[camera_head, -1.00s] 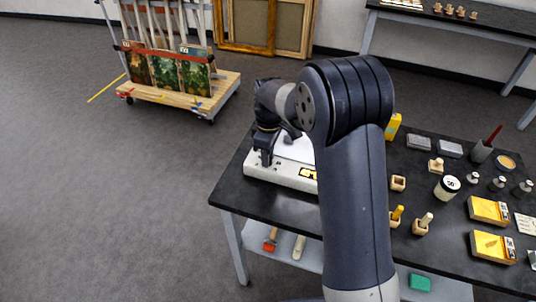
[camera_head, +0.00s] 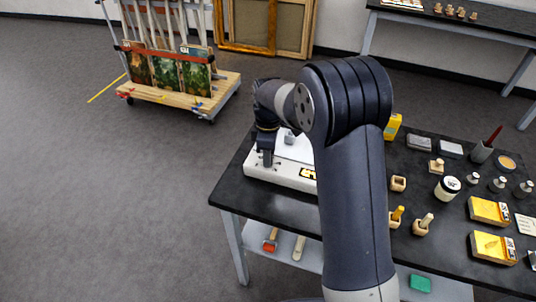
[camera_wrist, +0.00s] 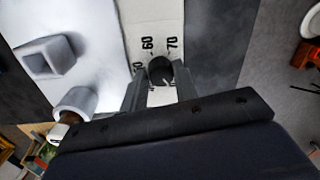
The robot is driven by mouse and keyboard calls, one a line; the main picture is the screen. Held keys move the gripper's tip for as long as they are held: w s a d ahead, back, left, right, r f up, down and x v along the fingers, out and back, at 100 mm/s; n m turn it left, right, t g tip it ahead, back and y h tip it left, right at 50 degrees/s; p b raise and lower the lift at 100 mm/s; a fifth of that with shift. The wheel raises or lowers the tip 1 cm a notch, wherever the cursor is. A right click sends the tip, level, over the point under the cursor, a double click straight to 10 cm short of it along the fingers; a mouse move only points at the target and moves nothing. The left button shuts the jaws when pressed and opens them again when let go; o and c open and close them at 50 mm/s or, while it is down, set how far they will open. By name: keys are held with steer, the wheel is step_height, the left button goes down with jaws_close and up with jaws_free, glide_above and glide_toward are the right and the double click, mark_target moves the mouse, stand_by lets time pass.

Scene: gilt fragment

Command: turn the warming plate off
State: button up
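The warming plate (camera_head: 283,173) is a white, flat unit on the near left corner of the black table. Its front strip, seen in the wrist view (camera_wrist: 152,18), carries black printed marks, with 60 and 70 readable. A dark round knob (camera_wrist: 160,70) sits on this strip, close to those numbers. My gripper (camera_wrist: 160,82) points down over the strip, with one finger on each side of the knob. Gaps seem to show beside the knob, so the fingers look open. In the head view my gripper (camera_head: 267,160) is at the plate's front left, and the knob is hidden.
A pale square hollow piece (camera_wrist: 48,57) and a pale round piece (camera_wrist: 75,103) are on the plate's white top, left of my gripper. Bottles, yellow boxes (camera_head: 490,210) and small wooden pieces crowd the table's right. A picture cart (camera_head: 225,85) stands behind on open floor.

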steer(key=o, duration=0.4)
